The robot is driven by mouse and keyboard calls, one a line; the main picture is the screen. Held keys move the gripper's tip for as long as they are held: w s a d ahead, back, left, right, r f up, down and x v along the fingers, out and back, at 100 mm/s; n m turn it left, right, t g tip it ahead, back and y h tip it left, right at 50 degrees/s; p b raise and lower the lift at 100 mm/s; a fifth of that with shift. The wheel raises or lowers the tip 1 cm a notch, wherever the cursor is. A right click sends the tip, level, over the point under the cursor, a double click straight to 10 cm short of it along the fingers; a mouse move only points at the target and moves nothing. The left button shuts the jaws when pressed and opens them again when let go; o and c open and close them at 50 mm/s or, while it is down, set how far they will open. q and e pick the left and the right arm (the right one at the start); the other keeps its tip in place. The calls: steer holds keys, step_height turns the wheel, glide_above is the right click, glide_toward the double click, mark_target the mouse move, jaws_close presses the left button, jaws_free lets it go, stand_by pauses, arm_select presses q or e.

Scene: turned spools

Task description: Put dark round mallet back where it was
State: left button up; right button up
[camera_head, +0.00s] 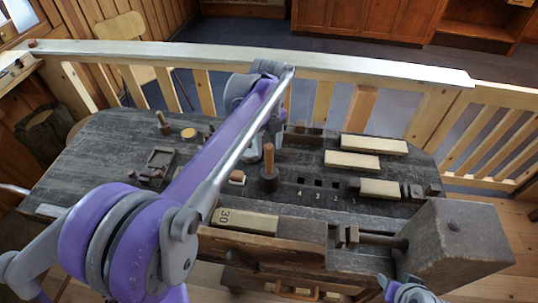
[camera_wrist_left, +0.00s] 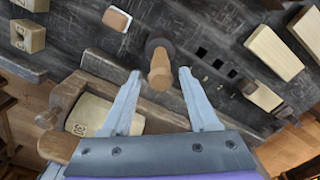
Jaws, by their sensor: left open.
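The dark round mallet stands upright on the dark bench, its dark head (camera_head: 269,182) down and its light wooden handle (camera_head: 269,158) pointing up. In the left wrist view the handle (camera_wrist_left: 160,72) points toward the camera, with the dark head behind it. My left gripper (camera_wrist_left: 160,71) is open, its two fingers on either side of the handle's end, with a gap visible on both sides. In the head view the left gripper (camera_head: 252,150) is partly hidden by my own arm, just left of the mallet.
A block marked 30 (camera_head: 245,219) lies in front of the mallet. A small white-edged block (camera_head: 237,177) is at its left. Square holes (camera_head: 318,182) and pale wooden blocks (camera_head: 352,161) are at its right. A grey vise block (camera_head: 455,245) stands at the front right.

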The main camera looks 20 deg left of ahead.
arm_select(q)
steer(key=shift+r, duration=2.2)
